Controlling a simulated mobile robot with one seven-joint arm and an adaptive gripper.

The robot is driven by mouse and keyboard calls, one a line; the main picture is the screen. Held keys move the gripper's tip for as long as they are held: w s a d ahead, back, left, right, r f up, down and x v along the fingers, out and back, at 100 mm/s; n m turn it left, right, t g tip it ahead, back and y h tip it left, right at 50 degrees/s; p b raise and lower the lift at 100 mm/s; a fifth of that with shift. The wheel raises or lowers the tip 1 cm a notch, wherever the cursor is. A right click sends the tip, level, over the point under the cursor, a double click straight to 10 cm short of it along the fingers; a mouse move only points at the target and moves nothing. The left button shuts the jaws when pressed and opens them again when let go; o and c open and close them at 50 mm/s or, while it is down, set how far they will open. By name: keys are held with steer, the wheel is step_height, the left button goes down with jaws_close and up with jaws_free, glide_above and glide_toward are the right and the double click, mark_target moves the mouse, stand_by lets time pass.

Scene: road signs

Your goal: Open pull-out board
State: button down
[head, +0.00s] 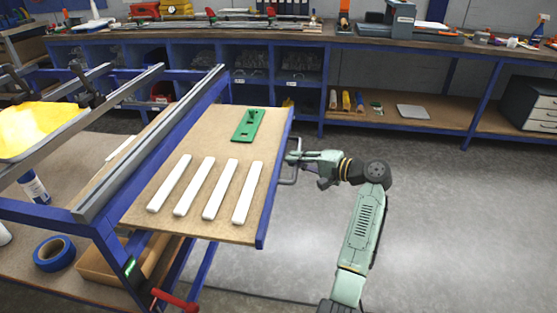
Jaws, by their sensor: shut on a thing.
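The pull-out board (212,145) is a brown wooden panel with a blue front edge, in the head view left of centre. It extends to the right from the blue-framed workbench (78,214). A grey bar handle (289,181) is on its blue edge. My gripper (297,159) is at that edge, shut on the handle, and its fingertips are small in the picture. On the board lie a green plate (248,125) with a dark knob and several white bars (208,188).
A yellow sign (30,128) rests on the bench rails at the left. A red-handled clamp (175,300) and blue tape (54,253) are near the front left. A long workbench (300,40) spans the back.

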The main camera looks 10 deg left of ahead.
steer(key=d, duration=0.6)
steer(key=shift+s+d, duration=0.1)
steer(key=c, duration=1.9)
jaws_free()
steer(key=v, duration=1.2)
